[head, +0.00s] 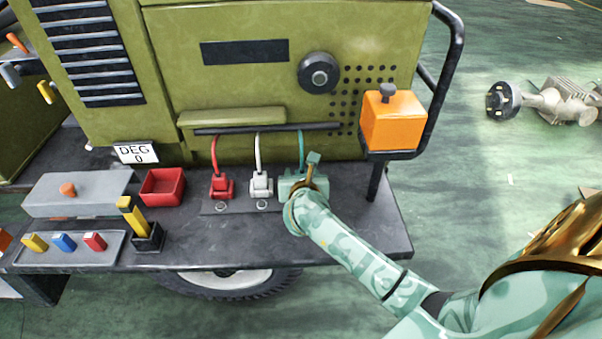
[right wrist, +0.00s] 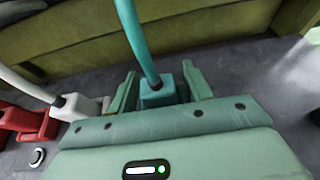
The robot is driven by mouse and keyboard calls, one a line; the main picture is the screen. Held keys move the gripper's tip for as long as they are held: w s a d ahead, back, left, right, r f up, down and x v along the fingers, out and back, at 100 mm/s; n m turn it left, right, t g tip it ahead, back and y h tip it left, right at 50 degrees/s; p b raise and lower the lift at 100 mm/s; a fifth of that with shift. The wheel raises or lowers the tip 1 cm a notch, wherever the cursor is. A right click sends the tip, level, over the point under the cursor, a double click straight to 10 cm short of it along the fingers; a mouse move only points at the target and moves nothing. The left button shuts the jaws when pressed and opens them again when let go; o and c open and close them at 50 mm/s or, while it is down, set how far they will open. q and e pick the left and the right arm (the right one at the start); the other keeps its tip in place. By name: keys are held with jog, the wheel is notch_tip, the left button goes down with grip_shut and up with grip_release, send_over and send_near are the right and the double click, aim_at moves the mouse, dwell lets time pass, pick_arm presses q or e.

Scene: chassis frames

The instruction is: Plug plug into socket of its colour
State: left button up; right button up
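My right gripper (head: 303,178) is over the teal plug at the right end of the row of cabled plugs. In the right wrist view, the fingers of my right gripper (right wrist: 160,75) stand on either side of the teal plug (right wrist: 157,93), very close to it. I cannot tell whether they press on it. Its teal cable (head: 300,145) runs up to the green machine. The red plug (head: 222,187) and the white plug (head: 261,185) stand to its left, each with a cable. No socket can be made out clearly. My left gripper is not in view.
A red bin (head: 163,186), a yellow-handled lever (head: 133,218), a grey block (head: 75,192) and a tray (head: 112,246) with coloured pieces fill the left of the dark shelf (head: 215,248). An orange box (head: 393,122) stands at the right, beside a black rail. The shelf's front middle is clear.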

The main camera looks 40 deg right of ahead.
jog(key=shift+r, duration=0.1)
jog(key=shift+r, duration=0.25)
jog(key=p+v, duration=0.3)
jog(key=v, duration=0.9)
jog(key=shift+f, duration=0.1)
